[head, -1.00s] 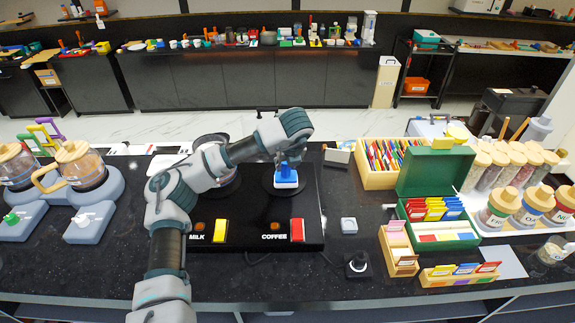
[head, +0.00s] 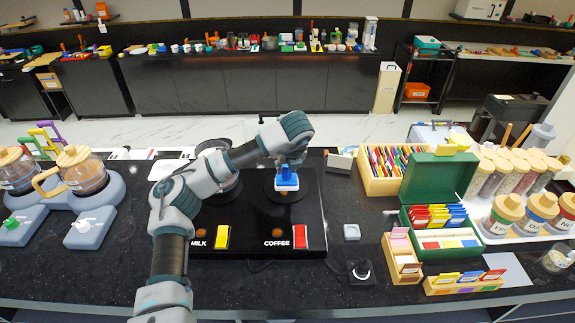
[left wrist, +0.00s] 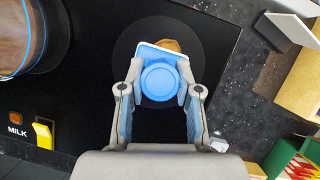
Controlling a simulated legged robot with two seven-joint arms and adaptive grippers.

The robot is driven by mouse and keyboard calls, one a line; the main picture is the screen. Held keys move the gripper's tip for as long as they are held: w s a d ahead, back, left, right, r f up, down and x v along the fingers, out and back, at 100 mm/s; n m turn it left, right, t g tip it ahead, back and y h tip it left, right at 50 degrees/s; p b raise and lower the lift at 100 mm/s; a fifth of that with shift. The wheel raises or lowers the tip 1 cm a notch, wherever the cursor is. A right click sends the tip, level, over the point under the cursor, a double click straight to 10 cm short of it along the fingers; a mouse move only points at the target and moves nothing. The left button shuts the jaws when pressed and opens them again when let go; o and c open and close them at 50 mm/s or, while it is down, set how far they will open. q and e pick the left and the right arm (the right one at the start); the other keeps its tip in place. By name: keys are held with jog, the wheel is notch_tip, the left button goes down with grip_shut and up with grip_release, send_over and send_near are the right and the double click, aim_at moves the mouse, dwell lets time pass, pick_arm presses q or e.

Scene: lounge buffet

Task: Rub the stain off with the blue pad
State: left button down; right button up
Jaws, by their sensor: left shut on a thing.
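The blue pad (head: 286,180) has a pale underside and is over the round dark coffee plate (head: 269,193) of the black two-plate warmer. My left gripper (head: 285,166) is shut on the pad's round blue knob from above. In the left wrist view the blue pad (left wrist: 160,80) sits between the two fingers of my left gripper (left wrist: 160,88). A brown stain (left wrist: 170,45) shows past the pad's far edge on the dark plate (left wrist: 128,48); the rest of it is hidden under the pad. My right gripper is not in view.
A glass pot stands on the milk plate (head: 232,190), left of my gripper. Yellow (head: 222,237) and red (head: 300,237) switches are at the warmer's front. A green box (head: 437,185) and wooden tea trays stand to the right.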

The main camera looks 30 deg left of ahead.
pick_arm(q)
jog(key=shift+s+d+f+b, duration=0.15)
jog(key=shift+s+d+b, duration=0.2)
jog(key=shift+s, duration=0.55)
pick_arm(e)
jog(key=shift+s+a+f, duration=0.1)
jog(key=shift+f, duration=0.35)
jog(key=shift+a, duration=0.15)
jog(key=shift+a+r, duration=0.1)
pick_arm(q)
jog(key=shift+w+a+r+p, duration=0.1)
jog(key=shift+w+r+p, duration=0.15)
jog(key=shift+w+p, duration=0.05)
jog(key=shift+w+a, duration=0.35)
jog(key=shift+w, duration=0.3)
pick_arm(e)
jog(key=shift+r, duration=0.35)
